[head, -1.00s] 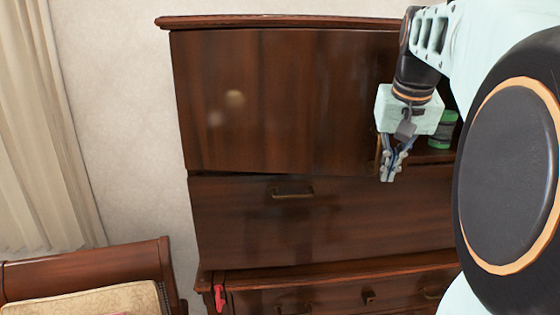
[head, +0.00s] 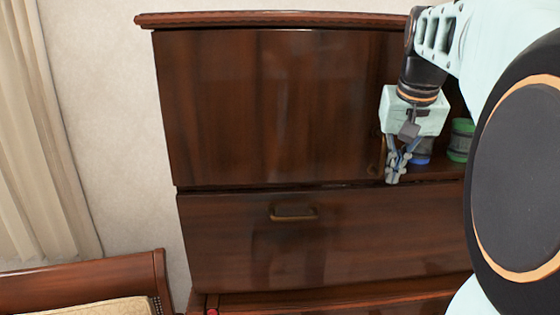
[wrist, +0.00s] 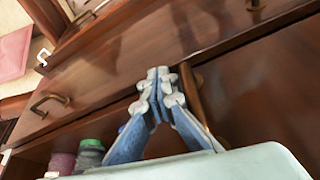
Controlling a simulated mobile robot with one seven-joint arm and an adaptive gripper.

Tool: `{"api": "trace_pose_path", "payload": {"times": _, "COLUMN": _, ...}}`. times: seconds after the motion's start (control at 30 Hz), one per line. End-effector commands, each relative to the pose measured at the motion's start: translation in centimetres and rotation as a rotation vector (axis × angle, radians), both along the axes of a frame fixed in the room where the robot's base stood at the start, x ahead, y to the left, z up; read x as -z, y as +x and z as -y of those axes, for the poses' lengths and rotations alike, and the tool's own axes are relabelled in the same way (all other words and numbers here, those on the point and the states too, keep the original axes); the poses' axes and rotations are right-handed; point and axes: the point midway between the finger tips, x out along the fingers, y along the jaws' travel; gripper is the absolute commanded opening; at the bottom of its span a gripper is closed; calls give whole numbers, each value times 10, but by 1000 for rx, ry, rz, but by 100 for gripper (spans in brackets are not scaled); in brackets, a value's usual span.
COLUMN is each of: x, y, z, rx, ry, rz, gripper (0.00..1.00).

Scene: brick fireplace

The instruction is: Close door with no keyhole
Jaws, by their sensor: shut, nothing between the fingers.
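A dark wood cabinet stands against the wall. Its broad upper door panel (head: 270,110) fills the upper left of the front in the head view; I can make out no keyhole on it. My gripper (head: 393,180) hangs at the panel's lower right edge, fingers together and empty. Right of the panel is an open compartment, partly hidden by my arm.
A green container (head: 461,140) and a blue one (head: 422,150) stand in the open compartment. Below is a wide front with a metal handle (head: 293,213). A wooden bench or chair (head: 85,283) stands at lower left, near a curtain (head: 45,150).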

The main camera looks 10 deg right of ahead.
Motion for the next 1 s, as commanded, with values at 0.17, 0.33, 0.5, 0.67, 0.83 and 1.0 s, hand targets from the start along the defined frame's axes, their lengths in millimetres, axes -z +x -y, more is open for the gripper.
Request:
{"api": "trace_pose_path", "payload": {"times": 0.17, "x": -5, "y": 9, "z": -4, "rx": -8, "ry": -3, "rz": 22, "gripper": 0}}
{"api": "trace_pose_path", "payload": {"times": 0.33, "x": -5, "y": 10, "z": -5, "rx": -10, "ry": -2, "rz": 23, "gripper": 0}}
{"api": "trace_pose_path", "payload": {"times": 0.5, "x": -6, "y": 10, "z": -6, "rx": -11, "ry": -2, "rz": 24, "gripper": 0}}
{"api": "trace_pose_path", "payload": {"times": 0.67, "x": -15, "y": 10, "z": -5, "rx": -10, "ry": -3, "rz": 26, "gripper": 0}}
{"api": "trace_pose_path", "payload": {"times": 0.83, "x": -41, "y": 6, "z": -5, "rx": -11, "ry": -3, "rz": 26, "gripper": 0}}
{"api": "trace_pose_path", "payload": {"times": 1.0, "x": -70, "y": 1, "z": -3, "rx": -8, "ry": -3, "rz": 25, "gripper": 0}}
